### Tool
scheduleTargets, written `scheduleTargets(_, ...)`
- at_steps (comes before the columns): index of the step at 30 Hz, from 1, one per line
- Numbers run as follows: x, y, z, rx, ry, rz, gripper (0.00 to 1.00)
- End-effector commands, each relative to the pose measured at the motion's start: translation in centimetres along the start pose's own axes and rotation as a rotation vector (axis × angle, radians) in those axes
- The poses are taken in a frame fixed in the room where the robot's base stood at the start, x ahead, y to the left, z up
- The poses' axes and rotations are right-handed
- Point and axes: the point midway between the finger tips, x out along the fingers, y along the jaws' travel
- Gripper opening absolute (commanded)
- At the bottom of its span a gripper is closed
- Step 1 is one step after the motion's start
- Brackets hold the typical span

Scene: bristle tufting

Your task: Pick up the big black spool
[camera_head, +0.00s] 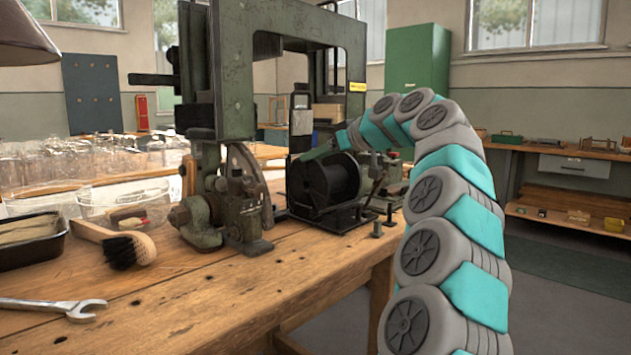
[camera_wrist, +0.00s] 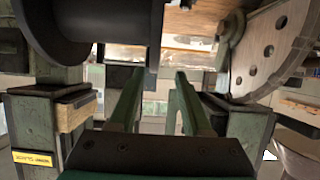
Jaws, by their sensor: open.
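The big black spool (camera_head: 336,178) sits in a dark metal holder on the wooden workbench (camera_head: 290,280), beside the green machine. In the wrist view the spool (camera_wrist: 105,22) fills the upper left, with its flange and core showing. The fingertips are close below the spool's right end in that picture. I cannot tell whether they touch it.
A tall green machine frame (camera_head: 222,70) stands right behind and left of the spool. In the wrist view a perforated metal disc (camera_wrist: 265,50) is near on the right. A brush (camera_head: 125,245), a wrench (camera_head: 60,307) and a black tray (camera_head: 28,240) lie on the bench's left.

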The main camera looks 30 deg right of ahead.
Motion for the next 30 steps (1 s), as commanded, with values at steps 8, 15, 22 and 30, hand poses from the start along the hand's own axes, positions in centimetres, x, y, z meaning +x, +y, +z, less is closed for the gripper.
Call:
scheduleTargets(8,2.3,0.1,0.1,0.0,-0.002,0.001,0.49)
scheduleTargets(15,3.7,0.4,0.0,0.0,0.0,0.001,0.49)
scheduleTargets(22,6.6,0.8,0.2,0.0,-0.004,-0.002,0.49)
scheduleTargets(30,7.8,0.8,0.1,0.0,0.0,0.0,0.49)
